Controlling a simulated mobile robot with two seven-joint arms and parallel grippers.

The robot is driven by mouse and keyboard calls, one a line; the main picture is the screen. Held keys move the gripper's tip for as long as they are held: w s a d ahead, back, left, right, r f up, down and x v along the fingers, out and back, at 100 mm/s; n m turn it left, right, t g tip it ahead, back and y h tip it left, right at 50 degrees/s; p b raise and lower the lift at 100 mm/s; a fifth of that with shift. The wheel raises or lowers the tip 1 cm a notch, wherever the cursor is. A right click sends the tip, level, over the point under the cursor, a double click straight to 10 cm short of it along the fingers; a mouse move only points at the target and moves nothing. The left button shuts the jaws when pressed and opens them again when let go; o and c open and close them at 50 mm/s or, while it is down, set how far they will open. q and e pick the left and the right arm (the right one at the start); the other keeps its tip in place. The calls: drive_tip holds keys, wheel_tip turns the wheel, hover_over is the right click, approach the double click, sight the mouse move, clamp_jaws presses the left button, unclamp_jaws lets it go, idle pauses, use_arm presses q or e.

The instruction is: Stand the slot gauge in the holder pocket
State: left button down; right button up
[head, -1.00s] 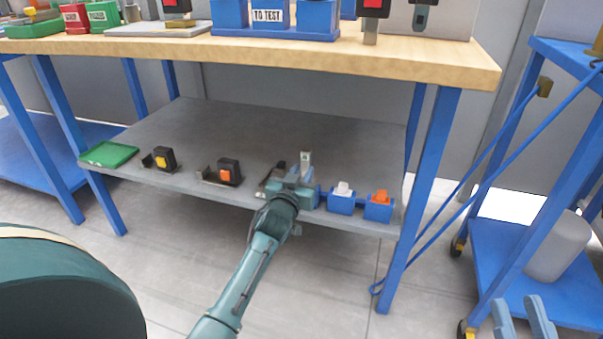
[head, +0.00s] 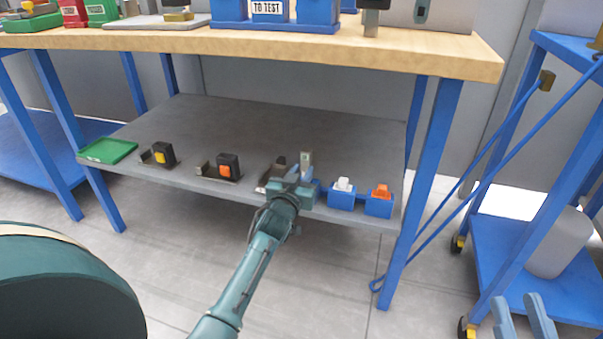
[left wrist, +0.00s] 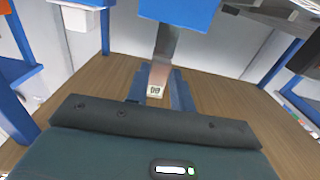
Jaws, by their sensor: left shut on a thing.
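My left gripper (head: 300,183) is at the front of the lower shelf, shut on the slot gauge (head: 306,159), a narrow upright metal strip. In the head view that holder is mostly hidden behind my gripper. My right gripper (head: 525,318) is at the bottom right, fingers apart and empty.
Blue bins with a white piece (head: 343,184) and an orange piece (head: 381,191) stand right of my left gripper. Black blocks with orange (head: 225,170) and yellow (head: 161,156) faces and a green tray (head: 107,150) are left. The wooden tabletop (head: 330,58) overhangs the shelf.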

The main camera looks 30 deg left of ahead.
use_arm(q)
drive_tip(key=shift+f+b, duration=0.65)
drive_tip(key=shift+f, duration=0.2)
drive_tip(key=shift+f, duration=0.2)
drive_tip(key=shift+f+b, duration=0.65)
drive_tip(key=c, duration=1.1)
unclamp_jaws()
drive_tip(key=shift+f, duration=0.3)
drive_tip(key=shift+s, duration=0.1)
